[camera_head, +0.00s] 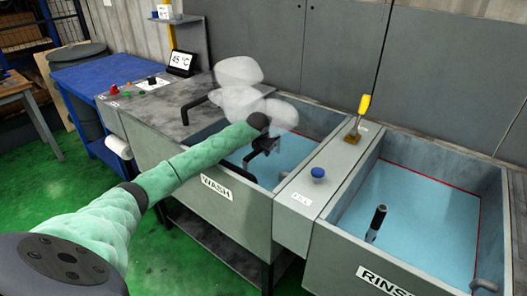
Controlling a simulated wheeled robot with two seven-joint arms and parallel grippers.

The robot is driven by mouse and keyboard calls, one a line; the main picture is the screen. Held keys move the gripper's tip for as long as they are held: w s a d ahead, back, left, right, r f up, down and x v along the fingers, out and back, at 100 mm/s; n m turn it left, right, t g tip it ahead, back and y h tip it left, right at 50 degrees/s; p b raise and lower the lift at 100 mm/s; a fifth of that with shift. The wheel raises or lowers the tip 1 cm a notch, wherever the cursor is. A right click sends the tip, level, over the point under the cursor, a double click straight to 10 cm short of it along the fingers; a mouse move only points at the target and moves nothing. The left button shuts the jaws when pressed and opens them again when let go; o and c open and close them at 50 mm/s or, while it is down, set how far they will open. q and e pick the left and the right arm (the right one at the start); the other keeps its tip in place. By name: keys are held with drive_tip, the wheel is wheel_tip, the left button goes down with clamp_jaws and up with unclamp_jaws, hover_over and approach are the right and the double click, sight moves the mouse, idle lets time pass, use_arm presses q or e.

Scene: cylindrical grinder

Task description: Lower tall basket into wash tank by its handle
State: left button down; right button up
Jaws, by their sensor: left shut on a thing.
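My left arm reaches in from the lower left to the grey wash tank (234,203), which is labelled WASH and holds light blue liquid. My left gripper (256,154), dark and small, is over the liquid inside the tank walls, near the middle of the opening. It is shut on what looks like the tall basket's handle, a dark piece hard to tell from the fingers. The basket's body cannot be made out; the tank's front wall and my arm hide part of the tank. My right gripper is not in view.
White steam (240,88) hangs above the wash tank. A dark spout (194,107) stands at its left. A ledge with a blue knob (318,173) and a yellow-handled lever (361,112) separates it from the rinse tank (445,165), where a dark upright pipe (376,222) stands.

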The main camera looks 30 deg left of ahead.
use_arm(q)
drive_tip(key=shift+s+d+f, duration=0.2)
drive_tip(key=shift+f, duration=0.5)
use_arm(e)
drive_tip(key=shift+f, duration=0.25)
use_arm(q)
drive_tip(key=c, duration=1.1)
unclamp_jaws()
drive_tip(key=shift+c, duration=0.2)
drive_tip(key=shift+f, duration=0.1)
drive_tip(key=b+v, duration=0.1)
drive_tip(key=v, duration=0.1)
drive_tip(key=shift+a+r, duration=0.1)
drive_tip(key=shift+r, duration=0.3)
drive_tip(key=b+v, duration=0.1)
drive_tip(key=v, duration=0.4)
drive_tip(key=shift+r, duration=0.55)
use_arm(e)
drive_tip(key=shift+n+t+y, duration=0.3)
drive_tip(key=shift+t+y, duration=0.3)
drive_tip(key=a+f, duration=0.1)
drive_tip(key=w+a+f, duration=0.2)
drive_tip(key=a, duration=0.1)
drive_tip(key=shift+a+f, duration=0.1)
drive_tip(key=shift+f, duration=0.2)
